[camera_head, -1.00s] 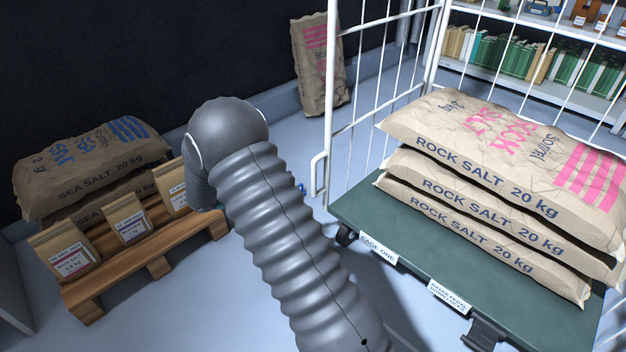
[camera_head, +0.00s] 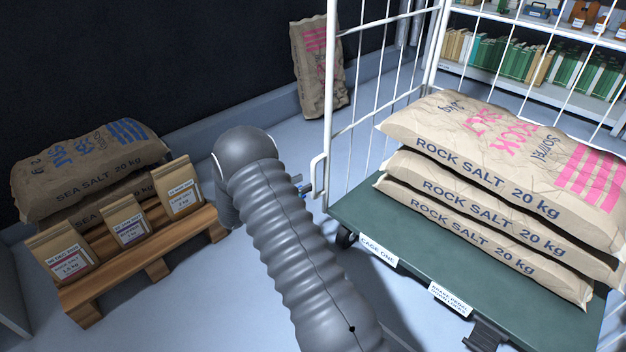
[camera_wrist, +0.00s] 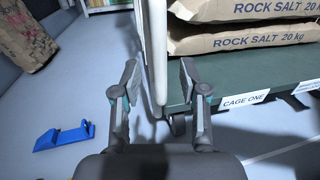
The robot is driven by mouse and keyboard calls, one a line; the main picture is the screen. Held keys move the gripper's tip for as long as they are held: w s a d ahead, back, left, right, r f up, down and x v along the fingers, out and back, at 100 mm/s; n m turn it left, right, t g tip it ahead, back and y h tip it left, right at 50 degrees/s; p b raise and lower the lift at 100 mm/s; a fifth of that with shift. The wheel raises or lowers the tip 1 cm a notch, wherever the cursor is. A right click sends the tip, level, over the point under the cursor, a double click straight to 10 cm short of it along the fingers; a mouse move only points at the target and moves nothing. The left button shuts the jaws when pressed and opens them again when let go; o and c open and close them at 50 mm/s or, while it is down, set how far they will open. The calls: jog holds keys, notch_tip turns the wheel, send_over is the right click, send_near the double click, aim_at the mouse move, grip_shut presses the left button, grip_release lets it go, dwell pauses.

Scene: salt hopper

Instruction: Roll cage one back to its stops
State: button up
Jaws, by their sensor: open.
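Cage one is a trolley with a dark green deck (camera_head: 362,212), a white wire side frame (camera_head: 332,120) and a "CAGE ONE" label (camera_head: 378,250). A white handle loop (camera_head: 318,180) sticks out from its near left post. In the wrist view, my gripper (camera_wrist: 159,74) is open. The white post (camera_wrist: 156,50) shows between its two fingers, with no clear contact. In the head view, my arm hides most of the gripper beside the handle. A blue bracket (camera_wrist: 64,137) lies on the floor left of the gripper; I cannot tell if it is a stop.
Several rock salt sacks (camera_head: 480,200) lie stacked on the deck, with a brake pedal (camera_head: 487,335) at its front edge. A wooden pallet (camera_head: 150,262) with salt bags stands at left. A paper sack (camera_head: 318,70) leans at the back wall. Bookshelves (camera_head: 530,80) stand behind the cage.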

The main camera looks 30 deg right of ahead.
aim_at(313, 194)
jog(key=shift+w+d, duration=0.2)
jog(key=shift+d, duration=1.05)
jog(key=shift+w+d, duration=0.15)
jog(key=shift+d, duration=1.1)
grip_shut()
